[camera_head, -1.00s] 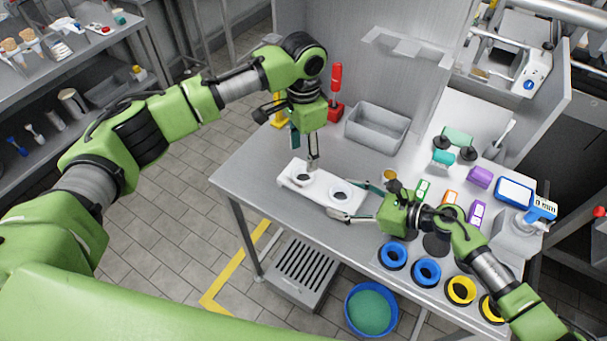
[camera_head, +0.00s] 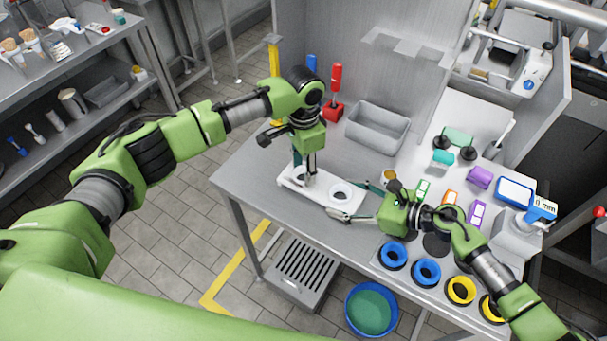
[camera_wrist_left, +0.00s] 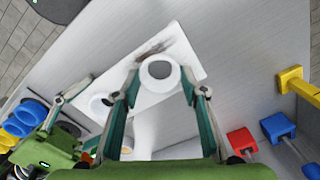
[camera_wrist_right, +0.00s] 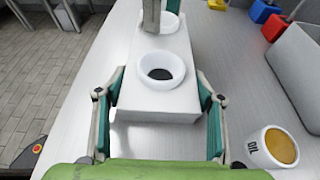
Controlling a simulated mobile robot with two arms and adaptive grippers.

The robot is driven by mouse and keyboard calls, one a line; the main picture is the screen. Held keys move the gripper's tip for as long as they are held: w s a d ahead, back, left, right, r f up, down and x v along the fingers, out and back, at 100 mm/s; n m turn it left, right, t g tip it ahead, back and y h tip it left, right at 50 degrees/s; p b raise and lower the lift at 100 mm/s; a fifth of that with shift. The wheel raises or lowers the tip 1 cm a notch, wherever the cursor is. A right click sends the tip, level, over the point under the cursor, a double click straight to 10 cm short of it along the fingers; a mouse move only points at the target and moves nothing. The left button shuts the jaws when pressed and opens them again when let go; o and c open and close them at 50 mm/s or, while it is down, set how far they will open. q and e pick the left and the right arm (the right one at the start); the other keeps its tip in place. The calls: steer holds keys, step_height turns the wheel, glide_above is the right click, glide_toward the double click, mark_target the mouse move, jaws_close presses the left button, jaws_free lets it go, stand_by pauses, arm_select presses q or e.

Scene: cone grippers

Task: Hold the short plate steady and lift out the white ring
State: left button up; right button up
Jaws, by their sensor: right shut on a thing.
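The short white plate (camera_head: 318,199) lies flat on the steel table and carries two white rings. The near ring (camera_head: 340,192) is by my right gripper (camera_head: 362,202); it also shows in the right wrist view (camera_wrist_right: 161,70). My right gripper is shut on the plate's near end, one finger along each side. My left gripper (camera_head: 309,181) points down at the far end. In the left wrist view its open fingers stand on either side of the far ring (camera_wrist_left: 160,74), with no clear contact. The head view partly hides that ring behind the fingers.
A small oil cup (camera_wrist_right: 272,148) stands close beside my right gripper. A grey bin (camera_head: 378,127) and a red-handled tool (camera_head: 335,95) stand behind the plate. Blue rings (camera_head: 393,255) and yellow rings (camera_head: 461,290) sit at the table's front right. The table left of the plate is clear.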

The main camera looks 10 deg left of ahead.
arm_select(q)
steer(key=shift+r, duration=0.1)
steer(key=shift+r, duration=2.4)
arm_select(e)
steer(key=o, duration=1.4)
